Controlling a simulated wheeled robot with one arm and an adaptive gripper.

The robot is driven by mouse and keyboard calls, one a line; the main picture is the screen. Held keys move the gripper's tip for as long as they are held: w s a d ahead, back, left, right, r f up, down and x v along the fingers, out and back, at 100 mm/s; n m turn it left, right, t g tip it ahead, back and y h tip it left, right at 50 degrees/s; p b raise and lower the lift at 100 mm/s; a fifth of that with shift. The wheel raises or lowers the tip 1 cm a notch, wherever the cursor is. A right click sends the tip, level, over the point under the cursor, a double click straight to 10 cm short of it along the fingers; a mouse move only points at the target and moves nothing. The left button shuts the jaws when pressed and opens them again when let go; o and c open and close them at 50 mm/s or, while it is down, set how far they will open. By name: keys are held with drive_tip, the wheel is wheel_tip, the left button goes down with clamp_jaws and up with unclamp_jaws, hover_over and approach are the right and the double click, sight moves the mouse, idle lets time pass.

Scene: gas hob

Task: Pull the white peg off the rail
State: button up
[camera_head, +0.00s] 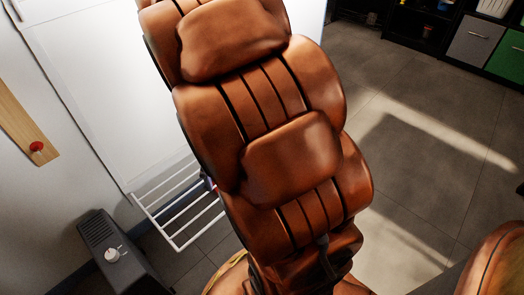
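A white wire rack (178,248) with several thin parallel rails stands out from the white panel at the lower left. Its right end is hidden behind a brown leather seat. I cannot make out a white peg on its rails. A small dark and purplish item (209,184) shows at the rack's right side against the leather; it is too small to tell what it is. My gripper is not in view.
The large brown leather seat (290,160) fills the middle. More brown leather (500,268) shows at lower right. A dark grey box (105,250) with a white knob stands lower left. A wooden board (18,122) with a red knob is at left. Tiled floor (420,165) is open at right, before shelves.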

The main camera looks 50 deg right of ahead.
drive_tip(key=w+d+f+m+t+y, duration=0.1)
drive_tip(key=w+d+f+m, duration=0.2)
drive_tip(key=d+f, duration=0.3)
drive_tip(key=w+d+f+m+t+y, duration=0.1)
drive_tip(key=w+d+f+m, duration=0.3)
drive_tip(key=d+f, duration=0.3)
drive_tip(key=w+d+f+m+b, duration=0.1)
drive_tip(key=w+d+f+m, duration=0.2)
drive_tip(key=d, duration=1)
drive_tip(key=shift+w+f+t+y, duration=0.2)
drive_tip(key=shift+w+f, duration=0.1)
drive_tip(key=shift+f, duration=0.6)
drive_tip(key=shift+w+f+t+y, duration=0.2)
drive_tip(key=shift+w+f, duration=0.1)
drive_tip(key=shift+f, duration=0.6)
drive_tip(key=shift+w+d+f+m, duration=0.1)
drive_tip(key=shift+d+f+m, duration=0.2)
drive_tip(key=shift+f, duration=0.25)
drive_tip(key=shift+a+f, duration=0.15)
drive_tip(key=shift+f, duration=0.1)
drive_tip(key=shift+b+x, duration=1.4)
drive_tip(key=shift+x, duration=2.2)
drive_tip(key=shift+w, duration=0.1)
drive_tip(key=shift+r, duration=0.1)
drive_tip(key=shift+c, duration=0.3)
